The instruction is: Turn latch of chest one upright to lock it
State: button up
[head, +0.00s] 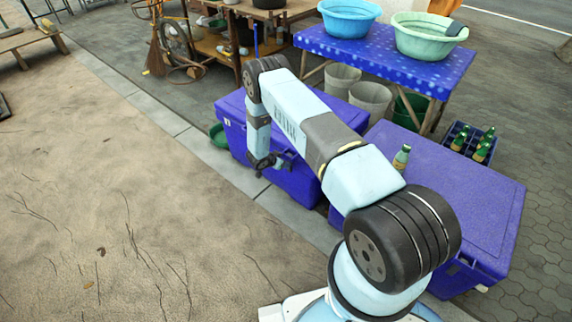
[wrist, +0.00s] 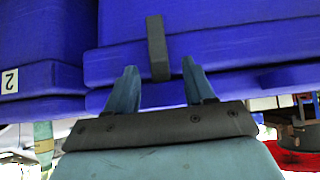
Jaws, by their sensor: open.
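Two blue chests show in the head view: one (head: 335,118) at the centre, partly behind my arm, and one (head: 470,200) to the right. My gripper (head: 272,163) is at the front face of the centre chest. In the wrist view, my gripper (wrist: 160,66) is open, with one finger on each side of a dark grey bar latch (wrist: 157,35). The latch runs nearly upright in the picture across a blue chest's front (wrist: 235,45). Whether the fingers touch it I cannot tell. The latch is not clear in the head view.
A bottle (head: 401,158) stands on the right chest, near my arm. A blue table (head: 390,62) with two basins stands behind, and a bottle crate (head: 470,143) at the right. A green bowl (head: 218,135) lies left of the centre chest. The ground at left is open.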

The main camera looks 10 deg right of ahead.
jog(key=v, duration=0.8)
jog(key=shift+a+r, duration=0.1)
jog(key=shift+a, duration=0.05)
